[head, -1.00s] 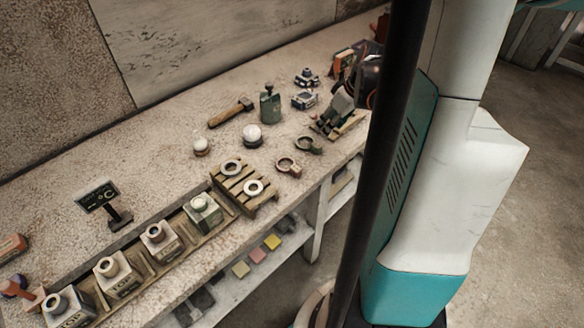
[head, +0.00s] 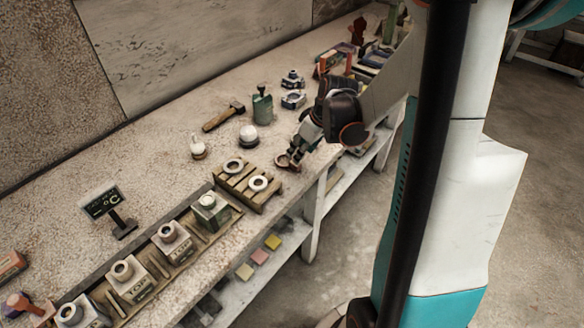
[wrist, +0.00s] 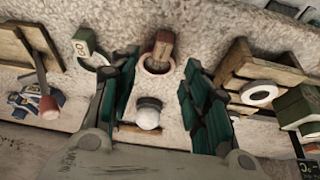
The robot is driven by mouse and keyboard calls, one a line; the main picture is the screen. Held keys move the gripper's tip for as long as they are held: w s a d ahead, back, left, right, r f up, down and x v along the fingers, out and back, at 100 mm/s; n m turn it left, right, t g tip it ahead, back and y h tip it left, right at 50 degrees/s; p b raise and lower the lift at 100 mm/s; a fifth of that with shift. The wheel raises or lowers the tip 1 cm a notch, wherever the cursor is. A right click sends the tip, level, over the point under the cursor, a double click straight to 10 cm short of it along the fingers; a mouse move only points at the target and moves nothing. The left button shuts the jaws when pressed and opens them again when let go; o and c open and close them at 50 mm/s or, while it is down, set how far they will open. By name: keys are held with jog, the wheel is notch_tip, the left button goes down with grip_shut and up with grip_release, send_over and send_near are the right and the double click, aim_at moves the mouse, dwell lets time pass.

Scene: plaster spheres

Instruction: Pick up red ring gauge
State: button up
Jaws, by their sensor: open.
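The red ring gauge, a pale reddish ring with a brown-red handle, shows in the wrist view (wrist: 162,48) near the top centre, between and beyond my finger tips. In the head view it lies on the bench (head: 284,161), partly hidden by my gripper (head: 292,153), which is low over it. In the wrist view my gripper (wrist: 158,82) is open, with dark green fingers on both sides and nothing held. A green ring gauge marked GO (wrist: 84,46) lies left of the left finger. In the head view it is hidden behind my gripper.
A white sphere on a dark base (head: 248,134) stands nearby, and shows between the fingers in the wrist view (wrist: 148,114). A wooden pallet with white rings (head: 250,186) is close at the front left.

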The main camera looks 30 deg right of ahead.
jog(key=shift+b+x, duration=1.55)
jog(key=shift+x, duration=1.9)
jog(key=shift+w+a+r, duration=0.1)
jog(key=shift+w, duration=0.05)
jog(key=shift+c, duration=0.3)
grip_shut()
